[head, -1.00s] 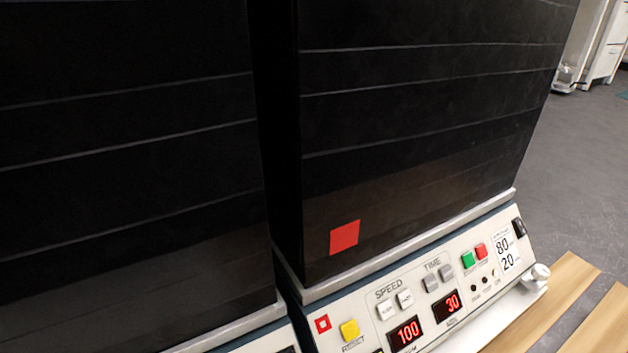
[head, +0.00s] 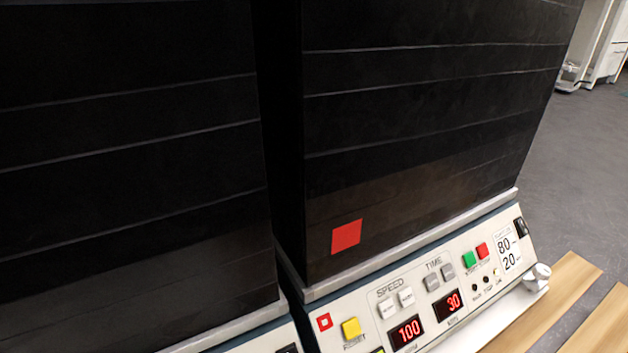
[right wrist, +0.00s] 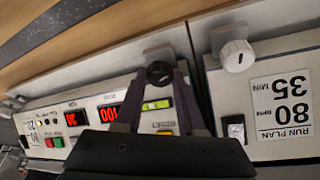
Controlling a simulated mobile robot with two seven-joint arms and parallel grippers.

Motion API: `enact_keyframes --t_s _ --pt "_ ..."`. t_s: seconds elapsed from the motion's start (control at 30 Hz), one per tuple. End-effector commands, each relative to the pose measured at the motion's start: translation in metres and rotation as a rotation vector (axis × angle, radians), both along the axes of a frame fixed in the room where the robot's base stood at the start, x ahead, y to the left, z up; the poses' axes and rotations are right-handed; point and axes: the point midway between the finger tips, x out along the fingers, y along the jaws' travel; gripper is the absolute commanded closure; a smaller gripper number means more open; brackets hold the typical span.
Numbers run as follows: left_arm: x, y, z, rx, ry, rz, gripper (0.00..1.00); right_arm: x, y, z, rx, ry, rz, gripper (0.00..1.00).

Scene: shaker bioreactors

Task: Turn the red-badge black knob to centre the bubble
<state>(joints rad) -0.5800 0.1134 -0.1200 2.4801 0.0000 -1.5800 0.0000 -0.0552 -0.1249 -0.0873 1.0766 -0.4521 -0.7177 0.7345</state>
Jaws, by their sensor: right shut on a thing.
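The black knob (right wrist: 160,72) stands out from a light bracket at the edge of a shaker's control panel in the right wrist view. My right gripper (right wrist: 164,74) has its two fingers closed on the sides of this knob. A small yellow-green level vial (right wrist: 156,105) shows between the fingers; its bubble is too small to place. The head view shows a red square badge (head: 346,237) on the black shaker housing and a smaller red badge (head: 324,322) on its panel. The black knob is outside the head view. My left gripper is not in view.
A neighbouring panel with a white knob (right wrist: 237,55) and a run plan label (right wrist: 287,108) sits close to the right finger in the wrist view. The head view shows another white knob (head: 538,275) at the panel's right end, above wooden slats (head: 560,290).

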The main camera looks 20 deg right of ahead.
Motion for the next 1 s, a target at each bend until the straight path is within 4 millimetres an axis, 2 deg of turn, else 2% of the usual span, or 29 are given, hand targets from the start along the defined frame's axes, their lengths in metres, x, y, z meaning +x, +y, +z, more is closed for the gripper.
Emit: enact_keyframes --t_s 0.03,0.27,0.57,0.67,1.0 --pt "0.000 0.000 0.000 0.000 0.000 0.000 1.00 -0.001 0.000 -0.001 0.000 0.002 0.000 0.58" --pt "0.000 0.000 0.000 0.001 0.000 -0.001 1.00 -0.001 0.000 -0.001 -0.001 0.001 0.001 0.32" --pt "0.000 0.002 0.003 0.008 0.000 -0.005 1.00 -0.001 0.000 0.003 0.000 0.001 0.001 0.31" --pt "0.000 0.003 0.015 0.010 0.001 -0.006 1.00 -0.004 0.002 0.014 0.000 0.001 0.000 0.31" --pt "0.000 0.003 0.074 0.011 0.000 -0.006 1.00 -0.026 0.010 0.073 0.001 0.002 0.000 0.31"
